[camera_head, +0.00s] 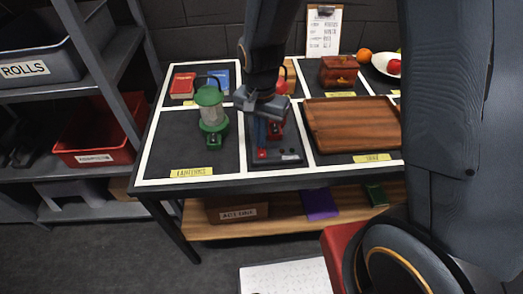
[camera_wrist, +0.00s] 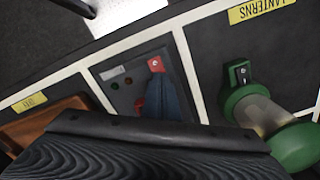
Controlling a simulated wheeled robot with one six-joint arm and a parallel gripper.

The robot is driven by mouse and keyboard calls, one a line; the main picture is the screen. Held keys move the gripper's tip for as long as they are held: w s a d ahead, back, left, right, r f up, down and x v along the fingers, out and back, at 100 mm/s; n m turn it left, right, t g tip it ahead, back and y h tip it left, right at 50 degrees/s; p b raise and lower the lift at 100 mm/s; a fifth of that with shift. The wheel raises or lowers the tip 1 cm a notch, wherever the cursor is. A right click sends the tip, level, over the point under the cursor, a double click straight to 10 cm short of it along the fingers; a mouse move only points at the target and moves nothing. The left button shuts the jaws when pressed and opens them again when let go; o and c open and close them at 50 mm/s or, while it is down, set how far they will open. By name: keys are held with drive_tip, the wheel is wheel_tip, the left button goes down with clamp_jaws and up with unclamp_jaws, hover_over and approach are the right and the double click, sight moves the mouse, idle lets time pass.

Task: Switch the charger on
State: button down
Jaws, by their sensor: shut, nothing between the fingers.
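The charger (camera_head: 290,158) is a dark panel in the front middle cell of the table. In the wrist view the charger (camera_wrist: 117,73) shows a red square switch (camera_wrist: 155,64) and two small round buttons, one green and one reddish. My gripper (camera_head: 261,146) is shut and points down over the charger's left part. In the wrist view my gripper (camera_wrist: 157,78) has its tips at or just above the red switch; I cannot tell whether they touch. A red part (camera_wrist: 140,105) of unclear shape is partly hidden behind the fingers.
A green lantern (camera_head: 211,115) stands close by in the cell to the left. A wooden tray (camera_head: 350,125) lies to the right. Books (camera_head: 183,85), a wooden box (camera_head: 339,70) and a white bowl (camera_head: 383,65) stand at the back. Shelves with bins are left of the table.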

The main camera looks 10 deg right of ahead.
drive_tip(key=shift+f+b, duration=0.3)
drive_tip(key=shift+f, duration=0.4)
idle(1.0)
wheel_tip(320, 180, up, 7)
drive_tip(key=p, duration=0.6)
idle(0.6)
drive_tip(key=s+d+r+n+b, duration=0.1)
drive_tip(key=s+d+r+n, duration=0.2)
drive_tip(key=d, duration=0.3)
drive_tip(key=s+d+r+n+t+b, duration=0.1)
drive_tip(key=s+d+r+n+b, duration=0.1)
drive_tip(key=d, duration=0.4)
drive_tip(key=s+r+n, duration=0.1)
drive_tip(key=s, duration=0.1)
drive_tip(key=shift+s+d, duration=0.3)
drive_tip(key=shift+d, duration=0.05)
